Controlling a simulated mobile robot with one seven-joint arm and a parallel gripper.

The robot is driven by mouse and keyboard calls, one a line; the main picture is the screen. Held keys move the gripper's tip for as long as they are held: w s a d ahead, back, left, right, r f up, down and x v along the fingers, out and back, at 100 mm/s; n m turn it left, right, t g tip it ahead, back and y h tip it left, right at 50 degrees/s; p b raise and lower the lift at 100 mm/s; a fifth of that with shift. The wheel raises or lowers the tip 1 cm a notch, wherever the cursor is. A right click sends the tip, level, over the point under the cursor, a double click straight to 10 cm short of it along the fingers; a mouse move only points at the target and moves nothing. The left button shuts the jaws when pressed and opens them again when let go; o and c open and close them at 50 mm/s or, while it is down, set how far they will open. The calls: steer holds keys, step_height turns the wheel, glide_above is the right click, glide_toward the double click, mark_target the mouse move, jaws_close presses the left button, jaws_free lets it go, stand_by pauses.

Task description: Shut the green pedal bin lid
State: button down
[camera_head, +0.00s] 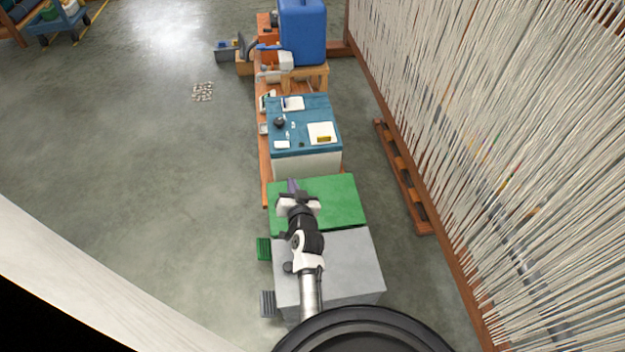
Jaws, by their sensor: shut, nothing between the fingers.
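The green pedal bin's lid (338,198) is a flat green panel in the middle of the head view, just beyond the grey bin. It looks flat and roughly level; I cannot tell whether a gap is left under it. Its green pedal (263,249) sticks out at the left, near the floor. My gripper (292,185) is shut and empty, over the left part of the green lid. I cannot tell whether the fingertips touch the lid. My gripper and wrist hide part of the lid's left side and near edge.
A grey bin (350,265) with a grey pedal (267,303) stands nearer, under my arm. Beyond the green bin is a teal-topped unit (325,110) with small items, then a blue container (303,30). Hanging yarn (500,130) fills the right. Floor at left is open.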

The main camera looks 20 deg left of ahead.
steer(key=shift+n+h, duration=0.3)
steer(key=shift+n, duration=0.3)
steer(key=shift+s+a+f+p, duration=0.3)
steer(key=shift+a+f, duration=0.15)
steer(key=shift+f, duration=0.65)
steer(key=shift+s+a+f+p, duration=0.25)
steer(key=shift+a+f, duration=0.2)
steer(key=shift+f, duration=0.7)
steer(key=shift+s+a+f+p, duration=0.25)
steer(key=shift+a+f, duration=0.2)
steer(key=shift+f, duration=0.65)
steer(key=shift+s, duration=0.1)
